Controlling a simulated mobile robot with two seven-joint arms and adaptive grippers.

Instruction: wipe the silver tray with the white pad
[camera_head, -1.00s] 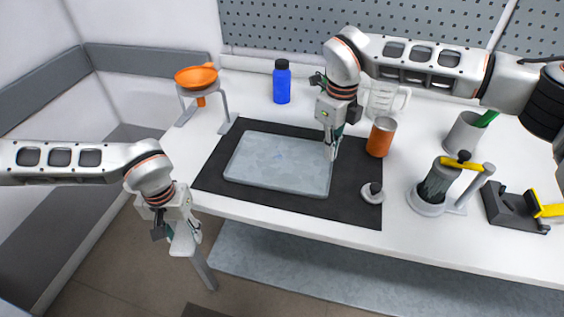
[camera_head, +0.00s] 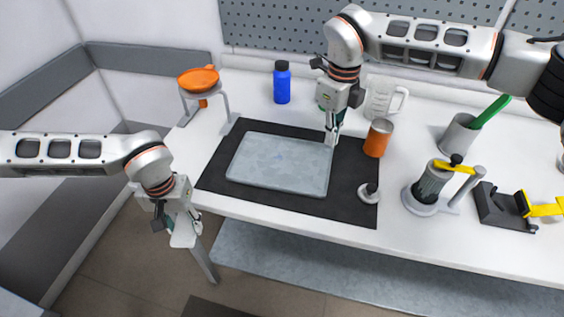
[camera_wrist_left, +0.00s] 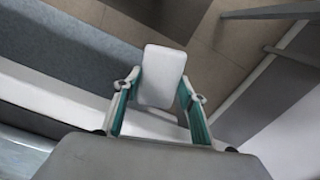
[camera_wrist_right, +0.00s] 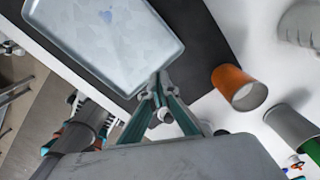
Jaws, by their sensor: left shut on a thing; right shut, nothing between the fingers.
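The silver tray (camera_head: 250,178) lies flat on a black mat (camera_head: 352,205), with pale bluish patches on its surface; it also shows in the right wrist view (camera_wrist_right: 70,45). My left gripper (camera_head: 190,218) is in front of the table's left end, away from the tray. It is shut on the white pad (camera_wrist_left: 162,77), which sticks out beyond the fingertips; the pad also shows in the head view (camera_head: 184,237). My right gripper (camera_head: 332,138) is shut and empty at the tray's far right corner. I cannot tell whether it touches the tray.
An orange cup (camera_head: 377,139) stands close to the right gripper. A round-based knob (camera_head: 368,193) sits on the mat's right side.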

